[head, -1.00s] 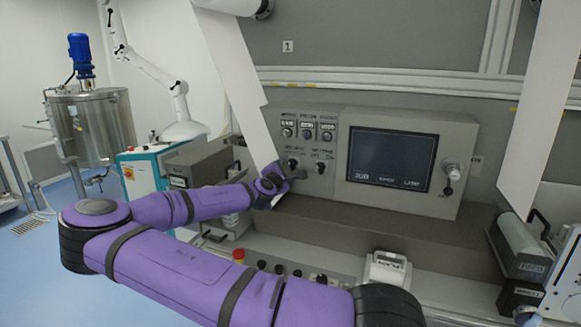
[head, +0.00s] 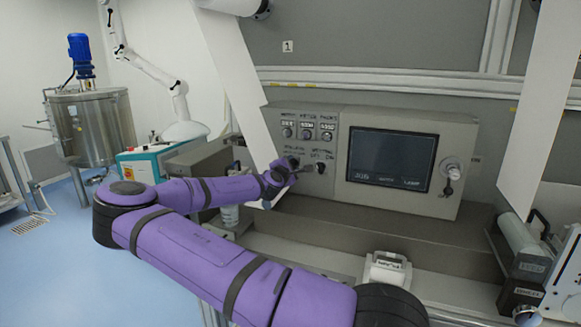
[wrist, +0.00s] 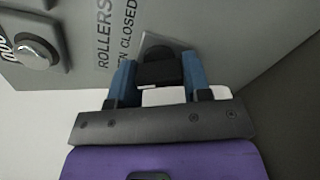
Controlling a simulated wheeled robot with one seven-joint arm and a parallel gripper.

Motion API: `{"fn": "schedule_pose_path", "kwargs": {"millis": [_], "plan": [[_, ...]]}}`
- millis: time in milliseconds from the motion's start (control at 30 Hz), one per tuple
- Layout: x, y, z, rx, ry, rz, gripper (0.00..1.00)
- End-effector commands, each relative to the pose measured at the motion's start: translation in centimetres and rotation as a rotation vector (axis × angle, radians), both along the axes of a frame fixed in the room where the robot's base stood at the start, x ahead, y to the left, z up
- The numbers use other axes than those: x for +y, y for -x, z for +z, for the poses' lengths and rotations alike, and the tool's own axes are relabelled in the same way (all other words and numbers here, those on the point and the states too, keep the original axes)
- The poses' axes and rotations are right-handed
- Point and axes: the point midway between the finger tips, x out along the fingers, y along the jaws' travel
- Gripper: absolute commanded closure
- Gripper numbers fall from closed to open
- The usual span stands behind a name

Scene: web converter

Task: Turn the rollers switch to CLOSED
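The rollers switch (wrist: 159,72) is a dark knob on the grey panel. The wrist view shows it below lettering (wrist: 104,40) that reads "ROLLERS", beside a partly hidden label ending in "EN CLOSED". My gripper (wrist: 160,82) has its two blue fingers on either side of the dark knob. No clear gap shows between fingers and knob, but I cannot tell whether they grip it. In the head view my gripper (head: 287,170) is at the left switch below the counters and hides much of it. The switch's setting cannot be read.
Right of my gripper are another black switch (head: 320,168) and a screen (head: 391,160). White web sheets hang left (head: 243,95) and right (head: 545,120). A grey ledge (head: 400,230) runs below the panel. A round silver fitting (wrist: 38,52) sits at the wrist view's left.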

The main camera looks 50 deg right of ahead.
Motion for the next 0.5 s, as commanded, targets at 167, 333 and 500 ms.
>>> {"fn": "schedule_pose_path", "kwargs": {"millis": [167,333,500], "plan": [[0.01,0.03,-0.03,-0.003,-0.002,0.000,0.79],[0.01,0.02,-0.01,-0.036,-0.016,0.000,0.79],[0.01,0.04,0.03,-0.117,-0.049,-0.001,0.79]]}}
